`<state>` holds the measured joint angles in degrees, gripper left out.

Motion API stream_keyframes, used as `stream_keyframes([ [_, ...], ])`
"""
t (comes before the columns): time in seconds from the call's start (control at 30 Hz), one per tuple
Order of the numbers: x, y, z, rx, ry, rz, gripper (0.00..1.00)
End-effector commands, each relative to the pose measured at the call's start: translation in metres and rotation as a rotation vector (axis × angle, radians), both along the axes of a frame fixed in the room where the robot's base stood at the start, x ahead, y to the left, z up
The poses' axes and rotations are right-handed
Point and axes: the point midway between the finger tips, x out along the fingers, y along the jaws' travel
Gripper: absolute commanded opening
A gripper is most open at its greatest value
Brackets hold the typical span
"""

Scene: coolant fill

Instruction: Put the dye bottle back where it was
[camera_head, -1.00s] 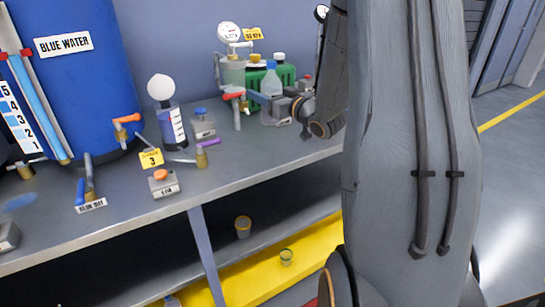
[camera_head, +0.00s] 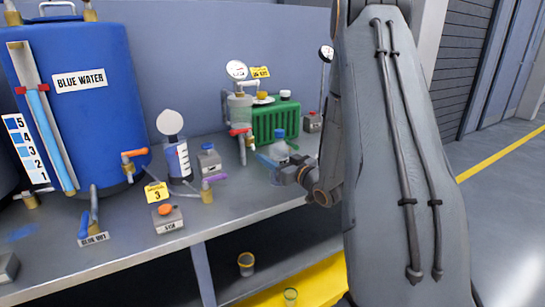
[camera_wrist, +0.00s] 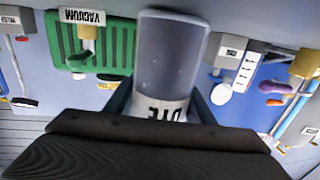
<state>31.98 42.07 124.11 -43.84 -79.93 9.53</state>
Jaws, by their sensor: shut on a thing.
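The dye bottle (camera_head: 279,151), clear with a blue cap, is upright at the right part of the bench in the head view. My gripper (camera_head: 283,163) is shut on it from the right. In the wrist view the translucent bottle (camera_wrist: 170,55) sits between my two fingers, with a partly hidden dark-lettered label (camera_wrist: 165,108). Whether its base touches the bench cannot be told.
A green ribbed box (camera_head: 275,123) stands behind the bottle. A gauge vessel with a red-handled tap (camera_head: 240,110) is to its left. A graduated cylinder (camera_head: 178,158) and blue water tank (camera_head: 85,110) stand farther left.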

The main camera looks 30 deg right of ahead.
Motion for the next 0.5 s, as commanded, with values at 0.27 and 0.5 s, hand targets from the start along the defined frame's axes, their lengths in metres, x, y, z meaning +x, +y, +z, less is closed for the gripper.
stream_keyframes([
  [0.27, 0.0002, -0.0002, -0.0012, -0.001, -0.001, 0.0, 0.13],
  [0.5, -0.0001, -0.0001, -0.0023, 0.0, 0.0, 0.0, 0.68],
])
